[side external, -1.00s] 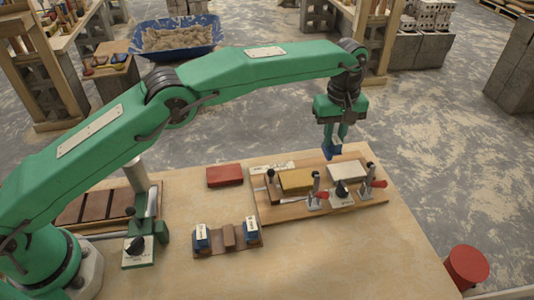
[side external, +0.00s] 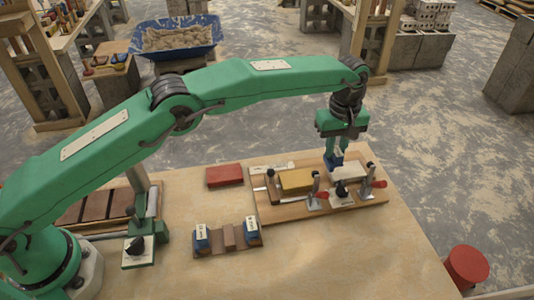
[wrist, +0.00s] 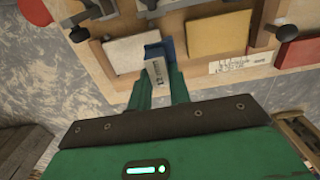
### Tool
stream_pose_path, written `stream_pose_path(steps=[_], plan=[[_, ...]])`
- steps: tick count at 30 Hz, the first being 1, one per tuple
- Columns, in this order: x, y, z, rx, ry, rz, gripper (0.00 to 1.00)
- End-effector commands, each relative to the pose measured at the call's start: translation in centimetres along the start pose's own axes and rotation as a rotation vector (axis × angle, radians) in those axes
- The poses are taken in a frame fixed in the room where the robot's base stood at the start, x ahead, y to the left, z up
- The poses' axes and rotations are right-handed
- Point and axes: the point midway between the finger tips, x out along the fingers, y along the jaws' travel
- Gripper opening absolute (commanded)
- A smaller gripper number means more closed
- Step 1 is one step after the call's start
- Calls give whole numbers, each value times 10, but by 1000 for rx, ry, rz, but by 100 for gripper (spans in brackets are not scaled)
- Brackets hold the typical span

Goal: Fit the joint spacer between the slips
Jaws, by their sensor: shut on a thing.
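My gripper (side external: 335,150) is shut on a blue joint spacer (side external: 334,161) with a pale label. It holds the spacer low over the far side of the wooden board (side external: 286,212). A yellow slip (side external: 297,181) lies on the board to the left, and a whitish slip (side external: 350,173) to the right. In the wrist view the spacer (wrist: 154,52), in my gripper (wrist: 159,88), is beside the inner edge of the whitish slip (wrist: 124,52). The yellow slip (wrist: 217,37) is apart from it. I cannot tell whether the spacer's lower end is in the gap.
A red block (side external: 225,175) lies left of the board. A brown rack (side external: 228,240) with two more blue spacers (side external: 250,231) stands nearer. The table's front right is clear.

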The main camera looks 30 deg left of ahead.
Motion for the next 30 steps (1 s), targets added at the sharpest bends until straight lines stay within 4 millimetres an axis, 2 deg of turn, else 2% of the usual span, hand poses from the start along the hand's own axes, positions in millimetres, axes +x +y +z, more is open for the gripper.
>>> stream_pose_path(steps=[15, 30], plan=[[34, 0, 0, 0, 0, -2, 0], [40, 0, 0, 0, 0, 0, 0]])
